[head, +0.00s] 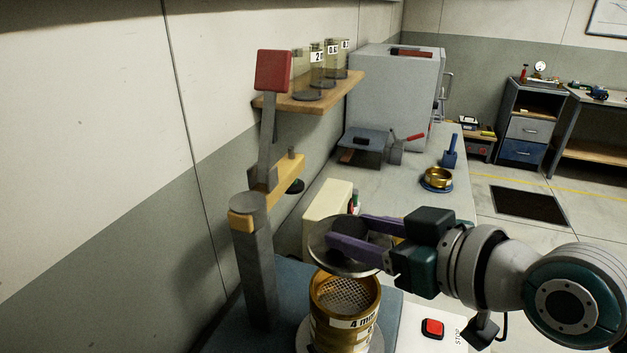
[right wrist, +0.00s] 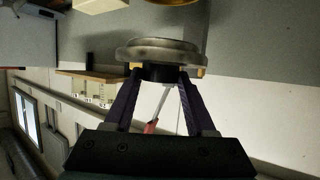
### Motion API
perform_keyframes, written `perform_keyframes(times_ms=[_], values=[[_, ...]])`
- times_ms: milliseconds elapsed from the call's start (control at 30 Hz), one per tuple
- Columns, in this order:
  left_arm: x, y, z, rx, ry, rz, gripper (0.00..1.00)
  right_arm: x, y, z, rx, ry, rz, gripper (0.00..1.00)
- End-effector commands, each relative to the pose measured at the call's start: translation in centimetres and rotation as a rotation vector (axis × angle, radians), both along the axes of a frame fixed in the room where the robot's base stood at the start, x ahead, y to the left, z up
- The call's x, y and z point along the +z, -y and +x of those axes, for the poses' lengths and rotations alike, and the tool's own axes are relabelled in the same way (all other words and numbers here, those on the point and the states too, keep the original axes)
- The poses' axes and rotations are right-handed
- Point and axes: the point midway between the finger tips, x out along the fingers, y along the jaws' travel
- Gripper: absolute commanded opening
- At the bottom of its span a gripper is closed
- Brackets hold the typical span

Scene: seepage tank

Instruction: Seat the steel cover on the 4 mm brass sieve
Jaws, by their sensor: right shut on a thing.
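The 4 mm brass sieve (head: 326,307) stands upright on a round base at the bottom middle of the head view, its mesh visible from above. The steel cover (head: 322,243) is a round grey disc held above and slightly behind the sieve's open top, apart from it. My right gripper (head: 352,238) is shut on the cover's knob. In the right wrist view the cover (right wrist: 160,52) is seen edge-on, with its dark knob (right wrist: 158,73) between the fingertips (right wrist: 158,76). A brass piece, perhaps the sieve, shows at that view's top edge. My left gripper is not in view.
A grey post with a red-topped lever (head: 273,70) stands left of the sieve. A red stop button (head: 432,328) lies to the right.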

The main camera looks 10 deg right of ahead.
Motion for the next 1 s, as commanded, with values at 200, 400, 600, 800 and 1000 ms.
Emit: perform_keyframes(times_ms=[200,400,600,800,1000], values=[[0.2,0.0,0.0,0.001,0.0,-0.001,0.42,0.2,0.1,0.0,0.005,0.006,-0.01,0.0],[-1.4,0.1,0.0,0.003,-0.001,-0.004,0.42,-1.5,0.1,0.0,0.004,0.006,-0.008,0.0],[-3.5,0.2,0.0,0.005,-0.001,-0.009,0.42,-3.9,0.1,0.0,0.003,0.004,-0.007,0.0],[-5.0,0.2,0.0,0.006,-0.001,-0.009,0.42,-5.5,0.1,0.0,0.003,0.005,-0.007,0.0],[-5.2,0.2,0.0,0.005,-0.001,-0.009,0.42,-5.7,0.1,0.0,0.003,0.005,-0.007,0.0]])
